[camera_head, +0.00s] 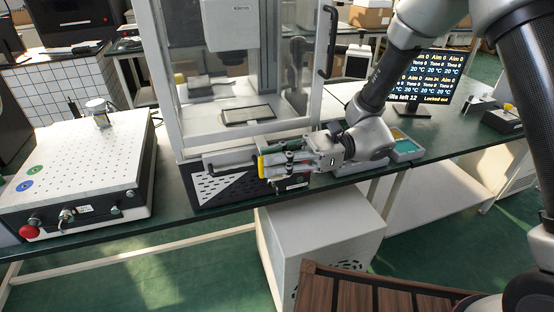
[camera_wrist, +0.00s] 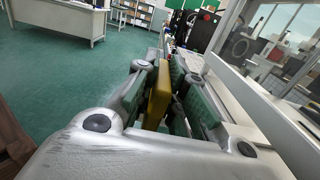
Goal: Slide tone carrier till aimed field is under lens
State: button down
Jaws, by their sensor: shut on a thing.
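A flat dark-framed plate (camera_head: 247,115), possibly the tone carrier, lies inside the glazed enclosure (camera_head: 168,75). A white instrument head (camera_head: 231,25) hangs above it; its lens is not clearly visible. My gripper (camera_head: 268,166) is outside, low at the enclosure's front, over the bench's front edge. In the wrist view my gripper (camera_wrist: 160,88) is shut on a yellow piece (camera_wrist: 158,95), which lies between the green-padded fingers. The yellow piece also shows at the fingertips in the head view (camera_head: 262,168). I cannot tell what it is attached to.
A monitor (camera_head: 424,80) shows Aim, Tone and temperature readings and "Locked out". A perforated plate unit (camera_head: 70,170) with a red button stands at left. A black-and-white patterned base (camera_head: 215,187) sits beside my gripper. A white cabinet (camera_head: 318,230) stands below the bench.

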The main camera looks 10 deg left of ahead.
jog(key=shift+a, duration=0.1)
jog(key=shift+a+g, duration=0.3)
jog(key=shift+a, duration=0.9)
jog(key=shift+s+a, duration=0.2)
jog(key=shift+a, duration=0.8)
jog(key=c, duration=1.4)
grip_release()
jog(key=v, duration=1.2)
jog(key=shift+r, duration=0.1)
